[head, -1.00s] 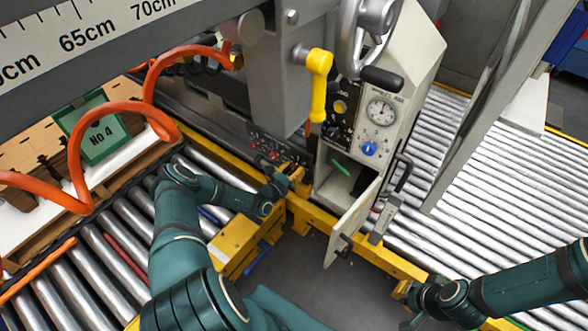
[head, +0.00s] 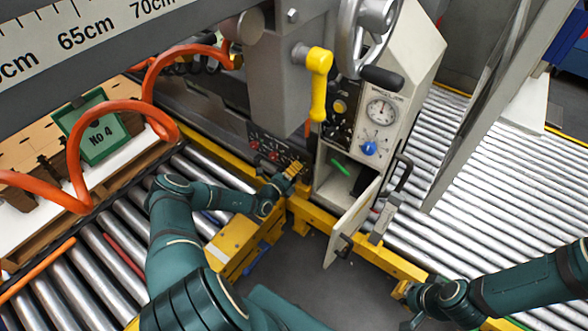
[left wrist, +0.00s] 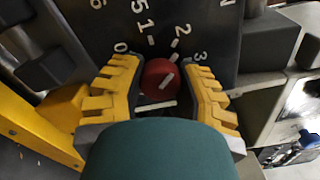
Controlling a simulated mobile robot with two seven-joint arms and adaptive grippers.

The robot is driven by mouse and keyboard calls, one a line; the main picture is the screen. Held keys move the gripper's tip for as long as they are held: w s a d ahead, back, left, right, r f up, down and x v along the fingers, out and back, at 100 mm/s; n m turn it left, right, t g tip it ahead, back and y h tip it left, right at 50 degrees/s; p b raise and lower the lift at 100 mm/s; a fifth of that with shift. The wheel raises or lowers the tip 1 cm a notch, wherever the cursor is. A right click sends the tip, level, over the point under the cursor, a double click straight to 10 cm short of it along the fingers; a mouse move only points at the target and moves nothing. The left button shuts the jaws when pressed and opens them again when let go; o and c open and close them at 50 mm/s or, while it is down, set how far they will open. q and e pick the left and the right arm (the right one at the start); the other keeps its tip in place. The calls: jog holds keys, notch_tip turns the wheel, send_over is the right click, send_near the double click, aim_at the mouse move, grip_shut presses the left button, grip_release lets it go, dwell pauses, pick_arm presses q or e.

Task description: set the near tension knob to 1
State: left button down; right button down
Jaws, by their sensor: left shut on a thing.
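The near tension knob is a red dial (left wrist: 157,77) between the two yellow fingers of my left gripper (left wrist: 160,92) in the left wrist view. Its white pointer line slants up and right, roughly between the 2 and 3 marks.
A grey control box (head: 396,120) with a gauge and blue knob stands right of the panel, its lower door (head: 352,228) open. A yellow handle (head: 319,85) hangs above. Yellow rails and rollers (head: 500,180) surround the dark floor.

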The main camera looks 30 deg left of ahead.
pick_arm(q)
jog(key=n, duration=0.4)
jog(key=shift+d+n, duration=0.1)
jog(key=shift+n, duration=0.2)
jog(key=shift+r+n, duration=0.1)
jog(key=shift+n, duration=2.2)
jog(key=c, duration=0.6)
grip_release()
jog(key=shift+o, duration=0.2)
